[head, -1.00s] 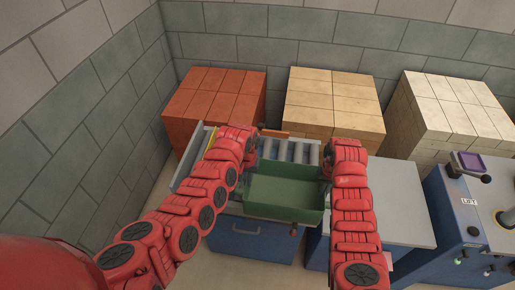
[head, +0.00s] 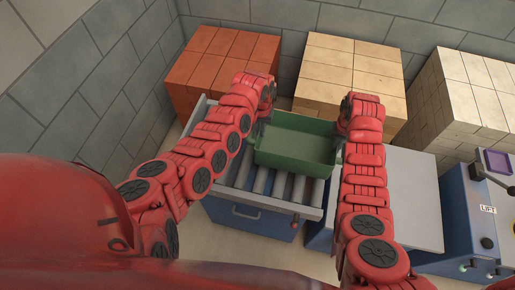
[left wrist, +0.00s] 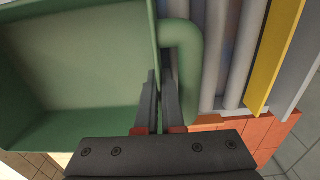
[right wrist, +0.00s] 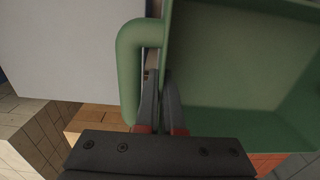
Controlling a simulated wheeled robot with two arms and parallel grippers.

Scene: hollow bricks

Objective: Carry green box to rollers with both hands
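The green box (head: 295,150) is an open tray with a looped handle at each end. In the head view it is over the far part of the grey rollers (head: 262,182), whose near ends show in front of it. I cannot tell whether it rests on them. My left gripper (left wrist: 160,75) is shut on the box's end wall beside the handle (left wrist: 186,75). My right gripper (right wrist: 160,75) is shut on the opposite end wall, beside its handle (right wrist: 130,70). Rollers also show beside the handle in the left wrist view (left wrist: 235,50).
Red bricks (head: 225,55), tan bricks (head: 350,70) and pale bricks (head: 470,100) are stacked along the back. A grey tabletop (head: 412,195) lies right of the rollers, with a blue lift machine (head: 465,220) beyond. A yellow strip (left wrist: 272,55) edges the rollers. A block wall stands at left.

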